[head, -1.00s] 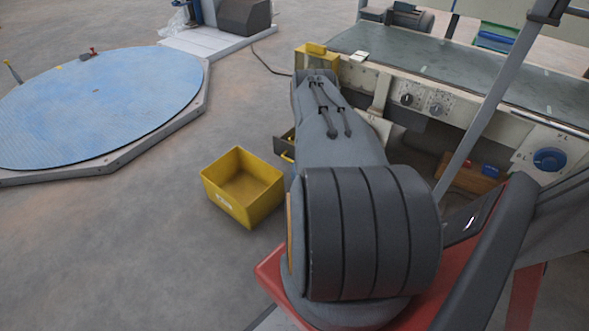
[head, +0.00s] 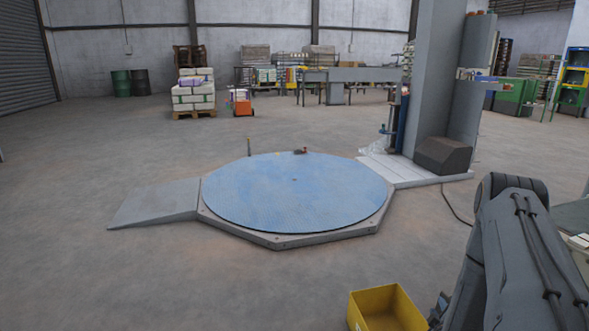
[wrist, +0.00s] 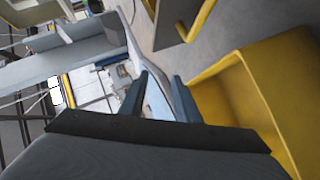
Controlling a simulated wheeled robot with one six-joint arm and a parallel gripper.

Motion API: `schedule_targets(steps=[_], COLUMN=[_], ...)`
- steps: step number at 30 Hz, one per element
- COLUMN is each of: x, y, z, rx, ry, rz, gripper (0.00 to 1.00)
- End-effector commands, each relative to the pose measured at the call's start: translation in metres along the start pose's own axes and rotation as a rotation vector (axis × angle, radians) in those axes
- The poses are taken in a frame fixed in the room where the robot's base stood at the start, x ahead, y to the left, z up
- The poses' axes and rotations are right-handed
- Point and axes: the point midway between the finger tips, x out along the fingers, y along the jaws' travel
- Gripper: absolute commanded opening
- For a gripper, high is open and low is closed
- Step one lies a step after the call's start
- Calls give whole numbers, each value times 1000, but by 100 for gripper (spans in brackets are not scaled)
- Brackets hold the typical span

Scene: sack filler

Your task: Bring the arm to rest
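My arm (head: 515,255) shows at the lower right of the head view, with a bent grey link and black cables. My gripper (wrist: 160,78) shows in the wrist view as two dark blue fingers, apart, with nothing between them. In the head view the gripper is mostly hidden behind the arm or cut off. A yellow bin (head: 385,303) stands on the floor just left of the arm. A yellow bin also shows close to the right of the fingers in the wrist view (wrist: 225,95).
A round blue turntable (head: 295,200) with a grey ramp (head: 155,203) lies on the floor ahead. A tall grey column (head: 435,80) stands behind it. A pallet of sacks (head: 193,95) stands farther back. Open floor lies to the left. A cable runs near the arm.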

Motion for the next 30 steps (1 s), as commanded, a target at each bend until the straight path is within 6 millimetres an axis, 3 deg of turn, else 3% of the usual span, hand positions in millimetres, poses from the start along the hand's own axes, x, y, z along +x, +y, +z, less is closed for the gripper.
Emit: schedule_targets(steps=[1,8,14,23,30], x=[2,-14,-52,-146,-243], y=[13,46,66,85,91], z=[-21,-96,-157,-230,-266], rx=[28,176,296,460,571], ry=[6,-16,-67,-195,-335], rz=[-32,-204,-346,-539,-667], gripper=[29,29,29,29,29])
